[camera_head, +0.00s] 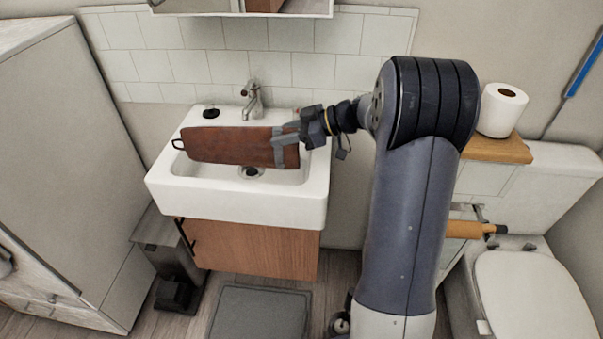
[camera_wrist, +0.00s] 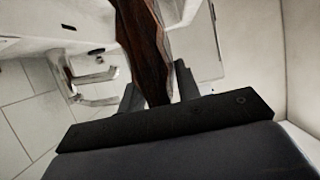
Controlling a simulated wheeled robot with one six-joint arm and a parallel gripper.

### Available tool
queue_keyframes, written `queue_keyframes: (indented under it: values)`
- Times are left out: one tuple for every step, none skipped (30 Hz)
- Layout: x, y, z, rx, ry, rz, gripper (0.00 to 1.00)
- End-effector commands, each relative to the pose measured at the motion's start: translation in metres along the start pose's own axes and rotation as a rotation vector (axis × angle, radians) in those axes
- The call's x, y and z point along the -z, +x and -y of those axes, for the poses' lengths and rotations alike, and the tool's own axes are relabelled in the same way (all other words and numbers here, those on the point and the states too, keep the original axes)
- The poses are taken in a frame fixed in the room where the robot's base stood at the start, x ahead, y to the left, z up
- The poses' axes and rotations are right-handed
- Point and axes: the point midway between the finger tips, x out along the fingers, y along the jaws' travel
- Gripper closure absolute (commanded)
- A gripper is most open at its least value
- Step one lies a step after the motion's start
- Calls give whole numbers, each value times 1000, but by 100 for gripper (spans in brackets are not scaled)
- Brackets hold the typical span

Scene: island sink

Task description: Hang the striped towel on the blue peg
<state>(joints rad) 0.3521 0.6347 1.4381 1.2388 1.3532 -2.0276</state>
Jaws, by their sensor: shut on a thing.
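A flat reddish-brown piece (camera_head: 228,146) with a black loop at its left end, which I take for the towel, is held lengthwise over the sink basin. Clear stripes cannot be made out in the head view. My gripper (camera_head: 286,147) is shut on its right end. In the wrist view the towel (camera_wrist: 146,48) stands edge-on between the fingers (camera_wrist: 157,88) and runs up out of the picture. No blue peg can be made out for certain.
The white sink (camera_head: 240,207) with its tap (camera_head: 253,98) lies under the towel. A toilet roll (camera_head: 502,110) stands on a wooden shelf (camera_head: 498,150) to the right, above the toilet (camera_head: 520,295). A tall cabinet (camera_head: 65,130) stands left. A dark mat (camera_head: 260,312) lies on the floor.

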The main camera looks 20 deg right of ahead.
Motion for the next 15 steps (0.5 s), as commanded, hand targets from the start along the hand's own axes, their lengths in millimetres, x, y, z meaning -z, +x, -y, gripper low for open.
queue_keyframes:
  values:
    - [0,0,0,1,-1,0,92]
    - [0,0,0,0,-1,0,92]
    - [1,0,0,0,-1,0,92]
    - [1,0,0,0,-1,0,92]
    - [1,0,0,0,-1,0,92]
    - [0,0,0,-1,-1,0,92]
    - [0,0,0,0,0,0,92]
    - [-2,1,0,0,1,0,92]
    - [-6,3,0,0,2,0,92]
    - [-10,4,0,0,3,0,92]
    - [-16,7,0,1,4,0,92]
    - [-22,10,0,1,5,0,92]
    - [-27,11,0,2,5,0,92]
    - [-32,13,0,2,5,0,92]
    - [-37,16,0,1,4,0,92]
